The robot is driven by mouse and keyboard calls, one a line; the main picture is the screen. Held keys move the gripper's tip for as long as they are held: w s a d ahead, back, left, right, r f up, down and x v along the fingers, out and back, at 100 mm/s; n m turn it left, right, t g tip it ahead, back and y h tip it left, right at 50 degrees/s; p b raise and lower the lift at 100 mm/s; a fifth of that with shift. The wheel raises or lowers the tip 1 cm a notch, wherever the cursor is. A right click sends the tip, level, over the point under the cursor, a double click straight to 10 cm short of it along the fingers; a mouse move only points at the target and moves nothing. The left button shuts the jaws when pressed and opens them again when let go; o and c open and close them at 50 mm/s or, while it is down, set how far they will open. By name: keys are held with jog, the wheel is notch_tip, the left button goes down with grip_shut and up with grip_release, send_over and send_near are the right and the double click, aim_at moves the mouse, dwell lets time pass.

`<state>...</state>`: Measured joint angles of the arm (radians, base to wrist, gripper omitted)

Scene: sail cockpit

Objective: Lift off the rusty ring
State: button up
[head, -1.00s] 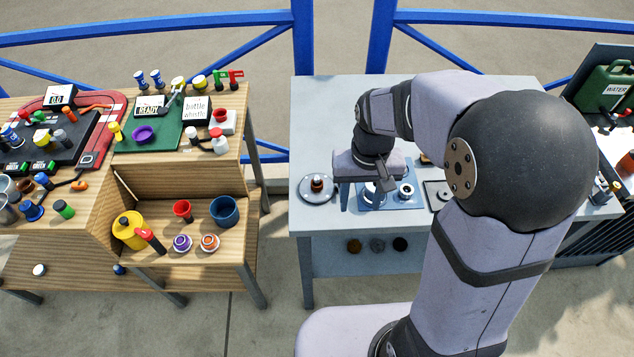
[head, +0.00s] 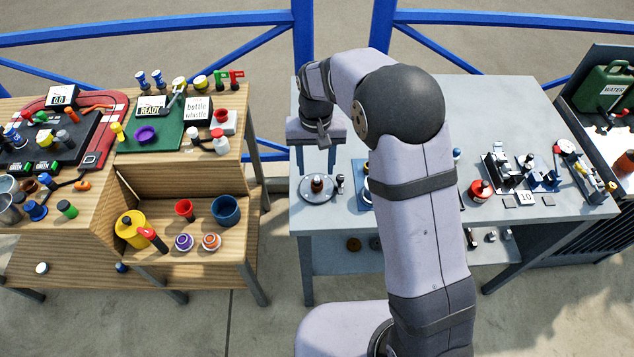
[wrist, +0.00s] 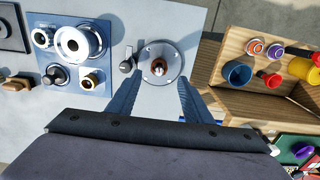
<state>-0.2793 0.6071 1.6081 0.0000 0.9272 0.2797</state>
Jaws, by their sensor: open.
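A rusty brown ring (head: 317,186) sits around a short post at the middle of a round grey plate (head: 304,192), on the left part of the grey table. In the wrist view the brown ring (wrist: 155,69) shows with a pale top at its middle, on the plate (wrist: 151,52) with bolts round its rim. My gripper (head: 316,168) is open and empty, pointing down behind and above the plate in the head view. In the wrist view the open fingers of my gripper (wrist: 159,77) frame the ring. I cannot tell the exact height gap.
A small dark-and-silver piece (wrist: 127,59) stands close beside the plate. A blue board (wrist: 63,70) with several round fittings lies further left in the wrist view. A wooden bench (head: 190,262) with cups and rings stands to the left in the head view, across a gap.

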aim_at(317, 176)
jog(key=shift+d+f+p, duration=0.1)
jog(key=shift+f+p, duration=1.15)
jog(key=shift+f, duration=1.45)
jog(key=c, duration=1.1)
